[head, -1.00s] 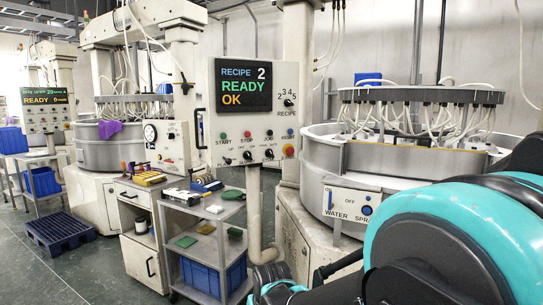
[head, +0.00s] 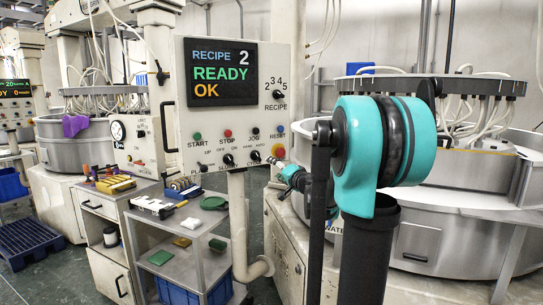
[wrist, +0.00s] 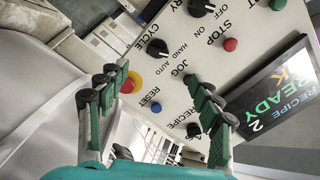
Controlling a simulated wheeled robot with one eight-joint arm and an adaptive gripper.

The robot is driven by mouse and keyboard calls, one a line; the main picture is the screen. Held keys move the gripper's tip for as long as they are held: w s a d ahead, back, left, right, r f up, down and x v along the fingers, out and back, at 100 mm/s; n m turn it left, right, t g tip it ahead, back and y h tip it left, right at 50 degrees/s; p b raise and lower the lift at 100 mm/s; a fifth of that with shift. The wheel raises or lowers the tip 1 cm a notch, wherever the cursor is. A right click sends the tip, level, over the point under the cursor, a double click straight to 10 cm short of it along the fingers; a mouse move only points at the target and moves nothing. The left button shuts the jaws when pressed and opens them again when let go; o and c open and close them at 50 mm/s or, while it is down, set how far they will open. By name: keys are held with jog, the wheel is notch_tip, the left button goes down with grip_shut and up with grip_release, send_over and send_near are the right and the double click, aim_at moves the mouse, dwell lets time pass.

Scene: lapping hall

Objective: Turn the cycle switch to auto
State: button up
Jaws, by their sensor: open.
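The cycle switch is a black rotary knob (wrist: 156,47) low on the control panel, labelled CYCLE with HAND and AUTO beside it. I cannot tell for sure which mark it points to. In the head view the cycle switch (head: 255,156) sits at the right of the lower knob row. My gripper (wrist: 155,75) is open and empty in front of the panel. Its two dark-tipped fingers are spread, with the knob ahead of and between their tips, slightly beyond them. In the head view my gripper (head: 272,163) is at the panel's lower right edge.
A red emergency button (wrist: 128,85) on yellow lies beside the left finger. A blue reset button (wrist: 155,107), a red stop button (wrist: 230,44) and another black knob (wrist: 200,7) are close by. A grey cart (head: 175,235) stands below the panel.

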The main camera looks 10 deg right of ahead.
aim_at(259, 157)
jog(key=x, duration=0.6)
jog(key=d+x, duration=0.1)
jog(key=x, duration=1.1)
jog(key=shift+w+d+r, duration=0.25)
jog(key=shift+d+r, duration=0.1)
jog(key=shift+r, duration=0.05)
jog(key=c, duration=1.2)
